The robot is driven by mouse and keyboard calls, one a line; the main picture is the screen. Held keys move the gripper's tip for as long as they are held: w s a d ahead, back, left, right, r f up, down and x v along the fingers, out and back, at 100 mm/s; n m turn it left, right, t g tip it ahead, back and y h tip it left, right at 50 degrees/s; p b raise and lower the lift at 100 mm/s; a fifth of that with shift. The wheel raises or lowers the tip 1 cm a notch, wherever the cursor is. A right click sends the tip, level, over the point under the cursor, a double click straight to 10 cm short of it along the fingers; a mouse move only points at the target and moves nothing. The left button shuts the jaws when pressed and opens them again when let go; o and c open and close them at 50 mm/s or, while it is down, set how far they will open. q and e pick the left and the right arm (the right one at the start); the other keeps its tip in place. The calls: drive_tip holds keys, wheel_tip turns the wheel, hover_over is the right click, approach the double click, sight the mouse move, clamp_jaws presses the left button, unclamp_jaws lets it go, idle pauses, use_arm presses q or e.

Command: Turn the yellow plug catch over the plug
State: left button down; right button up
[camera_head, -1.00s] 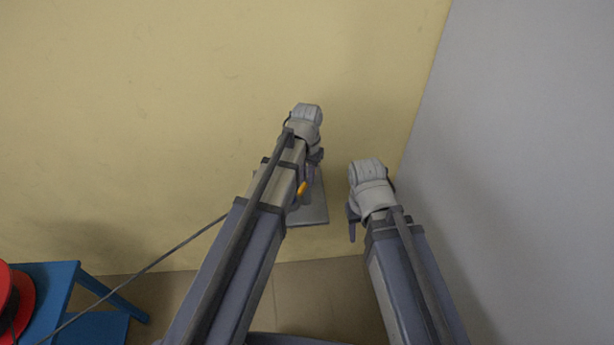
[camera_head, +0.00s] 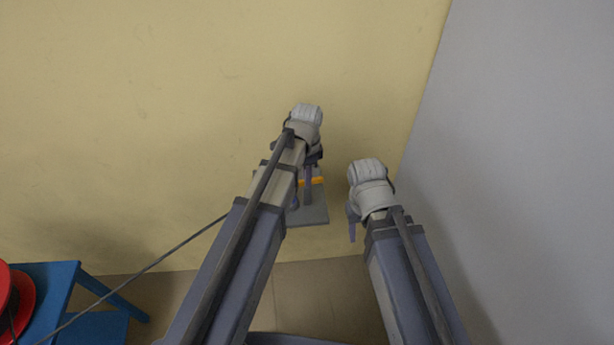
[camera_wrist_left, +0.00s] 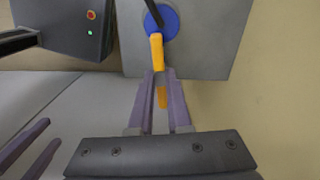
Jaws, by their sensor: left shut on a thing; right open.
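The yellow plug catch (camera_head: 317,180) shows as a short bar beside my left gripper (camera_head: 302,198), in front of the grey socket box (camera_head: 316,216). In the left wrist view the catch (camera_wrist_left: 156,50) runs from a blue round socket part (camera_wrist_left: 170,22) down between the fingers of my left gripper (camera_wrist_left: 158,74), which is shut on it. A dark piece (camera_wrist_left: 153,12) crosses the blue part; I cannot tell whether it is the plug or its cable. My right gripper (camera_head: 353,220) is open and empty, right of the box.
A grey wall (camera_head: 520,170) stands on the right. A blue stool (camera_head: 60,285) with a red reel (camera_head: 20,295) is at lower left. A cable (camera_head: 150,268) runs from there toward my left arm.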

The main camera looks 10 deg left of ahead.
use_arm(q)
drive_tip(key=shift+m, duration=0.6)
drive_tip(key=c, duration=0.9)
unclamp_jaws()
drive_tip(key=shift+o, duration=0.2)
drive_tip(key=shift+r, duration=0.1)
wheel_tip(320, 180, up, 8)
drive_tip(key=p, duration=0.8)
drive_tip(key=shift+f, duration=0.2)
